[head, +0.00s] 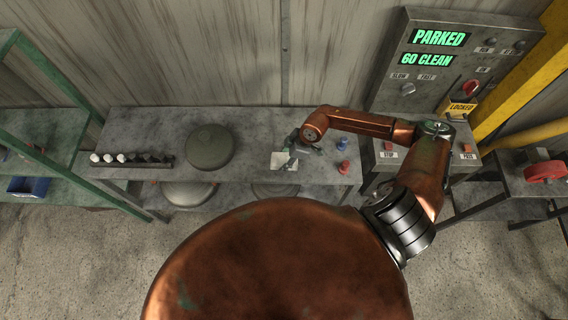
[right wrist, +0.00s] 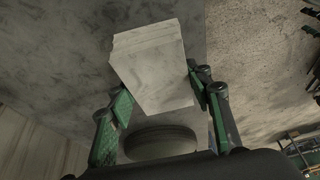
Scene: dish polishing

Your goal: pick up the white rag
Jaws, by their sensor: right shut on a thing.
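The white rag (head: 283,160) lies at the right part of the grey bench, partly hidden by my right gripper (head: 298,150). In the right wrist view the rag (right wrist: 152,65) looks like a folded, layered pale block. Its end sits between the green finger pads of my right gripper (right wrist: 160,100), which is shut on it. I cannot tell whether the rag is touching the bench or just above it. My left gripper is in neither view.
A round grey-green dish (head: 209,147) lies left of the rag, with a rack of black and white pieces (head: 130,159) farther left. Red and blue knobs (head: 342,144) stand close on the right. A control panel (head: 425,65) reads PARKED. A green shelf (head: 40,135) stands left.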

